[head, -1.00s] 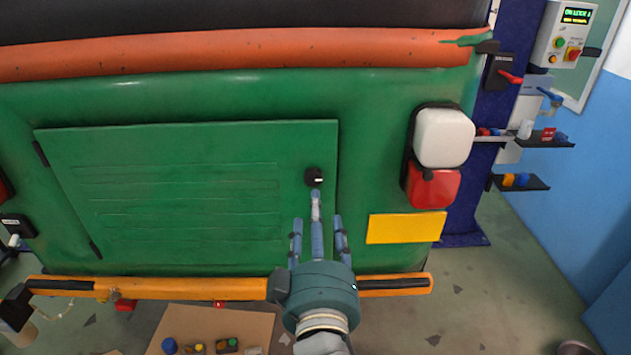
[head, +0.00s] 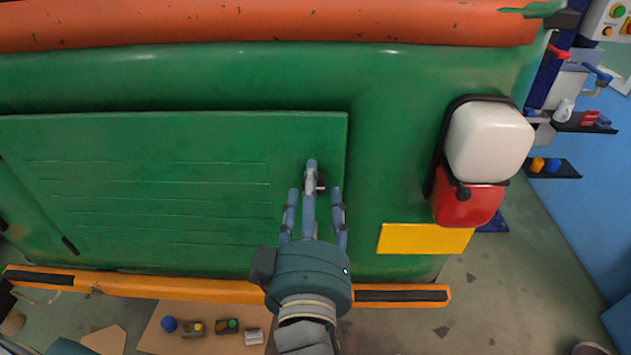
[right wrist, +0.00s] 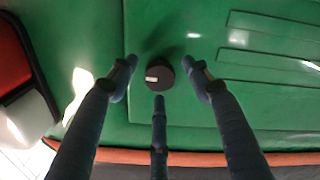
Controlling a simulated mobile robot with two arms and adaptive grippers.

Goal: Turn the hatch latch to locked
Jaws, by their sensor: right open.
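The hatch (head: 150,190) is a green panel with pressed ribs, set in the green rear body. Its latch (head: 321,184) is a small black knob near the hatch's right edge, mostly hidden behind a finger in the head view. In the right wrist view the latch (right wrist: 159,75) is round and black with a white mark. My right gripper (head: 313,190) is open, its three blue fingers pointing at the hatch. In the right wrist view its fingers (right wrist: 162,85) spread around the latch; I cannot tell whether they touch it. My left gripper is not in view.
A white and red lamp (head: 487,145) and a yellow plate (head: 425,239) are right of the hatch. An orange bumper (head: 190,289) runs below. A cardboard sheet (head: 165,338) with small parts lies on the floor. Shelves (head: 553,170) stand at the right.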

